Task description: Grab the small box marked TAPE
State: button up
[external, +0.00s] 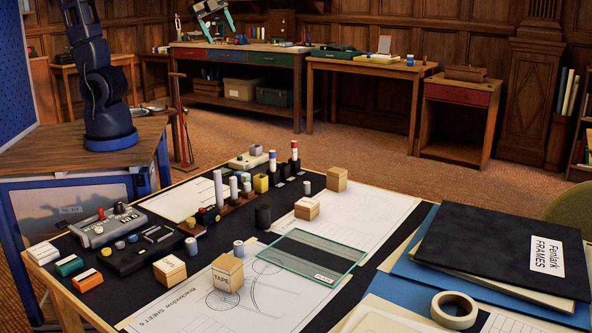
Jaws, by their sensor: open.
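The small tan box marked TAPE (227,276) stands upright on the drafting sheet near the front of the table, with its printed label facing the camera. A lower tan box (170,271) with unclear lettering sits to its left on the dark mat. Two more tan boxes, one with a white label (307,209) and one plain-looking (336,179), stand farther back. My gripper (222,38) shows at the top of the picture with its teal fingers apart. It is open and empty, high up and well away from the TAPE box.
Bottles, jars and a grey device (110,224) crowd the left and back. A black folder (492,252) and tape roll (454,309) lie at right.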

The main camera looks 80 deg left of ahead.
jog(key=w+d+f+m, duration=0.2)
jog(key=w+d+m, duration=0.2)
jog(key=d, duration=0.3)
jog(key=w+d+f+m, duration=0.3)
jog(key=d+m, duration=0.1)
jog(key=d, duration=0.4)
jog(key=m+g+h, duration=0.1)
jog(key=m+h, duration=0.2)
jog(key=m, duration=1.9)
send_near(227, 261)
jog(key=shift+x, duration=5.25)
jog(key=shift+s, duration=0.1)
jog(key=c, duration=1.1)
jog(key=shift+r, duration=0.15)
